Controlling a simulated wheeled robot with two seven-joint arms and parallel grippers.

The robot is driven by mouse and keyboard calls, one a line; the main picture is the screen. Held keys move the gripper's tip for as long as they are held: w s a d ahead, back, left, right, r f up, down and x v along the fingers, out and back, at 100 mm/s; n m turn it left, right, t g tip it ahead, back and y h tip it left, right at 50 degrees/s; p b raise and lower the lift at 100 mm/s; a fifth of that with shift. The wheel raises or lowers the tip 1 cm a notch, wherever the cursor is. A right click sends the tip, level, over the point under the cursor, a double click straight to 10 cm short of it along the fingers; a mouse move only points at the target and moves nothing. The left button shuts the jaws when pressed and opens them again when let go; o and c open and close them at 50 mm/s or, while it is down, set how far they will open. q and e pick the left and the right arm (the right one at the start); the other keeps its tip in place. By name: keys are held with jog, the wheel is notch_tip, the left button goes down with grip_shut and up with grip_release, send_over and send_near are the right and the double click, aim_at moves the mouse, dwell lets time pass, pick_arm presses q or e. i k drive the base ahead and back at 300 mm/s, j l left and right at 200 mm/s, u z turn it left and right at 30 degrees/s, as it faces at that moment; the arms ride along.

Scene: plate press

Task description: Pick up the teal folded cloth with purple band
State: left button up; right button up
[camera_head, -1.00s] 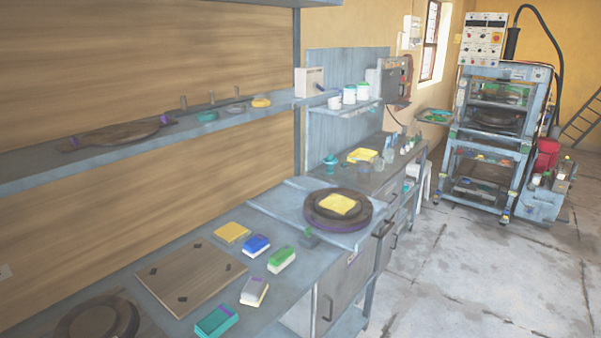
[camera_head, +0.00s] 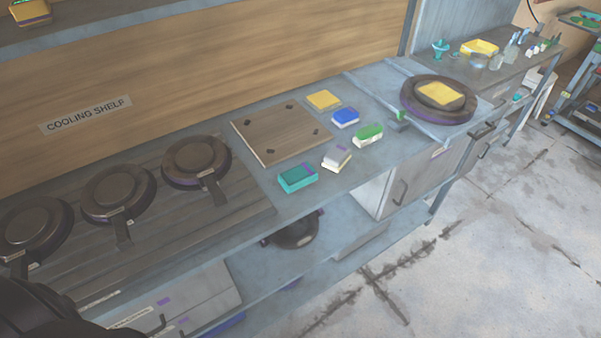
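The teal folded cloth with a purple band (camera_head: 297,178) lies on the grey counter, near its front edge and just in front of the wooden board. Nothing touches it. Neither gripper shows in the head view. A dark shape fills the lower left corner, and I cannot tell whether it is part of my arm.
A grey-and-white block (camera_head: 337,159), a green-topped block (camera_head: 369,134), a blue block (camera_head: 345,117) and a yellow cloth (camera_head: 324,100) lie near the wooden board (camera_head: 268,140). Dark round pans (camera_head: 196,160) stand at the left.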

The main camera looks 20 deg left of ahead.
aim_at(294, 179)
jog(key=i+l+u, duration=0.6)
jog(key=l+u, duration=0.15)
